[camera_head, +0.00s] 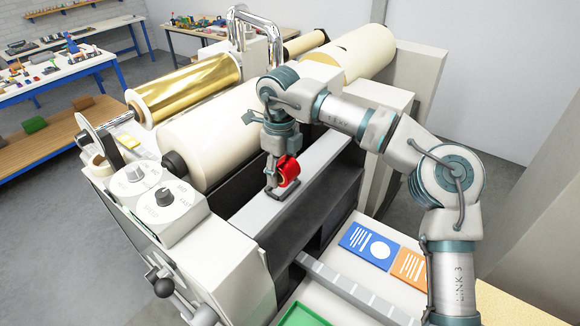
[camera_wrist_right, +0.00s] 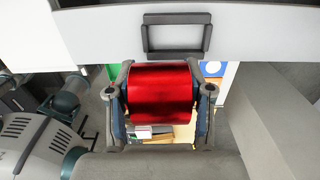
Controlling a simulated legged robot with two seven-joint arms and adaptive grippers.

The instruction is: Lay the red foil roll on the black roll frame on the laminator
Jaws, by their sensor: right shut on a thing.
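The red foil roll (camera_head: 288,171) is held in my right gripper (camera_head: 275,168), just above the laminator's front ledge. In the right wrist view the shiny red roll (camera_wrist_right: 163,92) lies between the two fingers of my right gripper (camera_wrist_right: 160,95), which are shut on it. The black roll frame (camera_head: 286,190) lies on the light grey ledge (camera_head: 318,158), below the roll in the head view. In the right wrist view the black rectangular frame (camera_wrist_right: 177,37) shows beyond the roll, with its inside clear. My left gripper is not in view.
The laminator carries a large cream roll (camera_head: 205,135) and a gold foil roll (camera_head: 190,88) behind the ledge. A control box with knobs (camera_head: 165,205) stands at the left. Blue and orange cards (camera_head: 370,246) and a green tray (camera_head: 303,316) lie in front.

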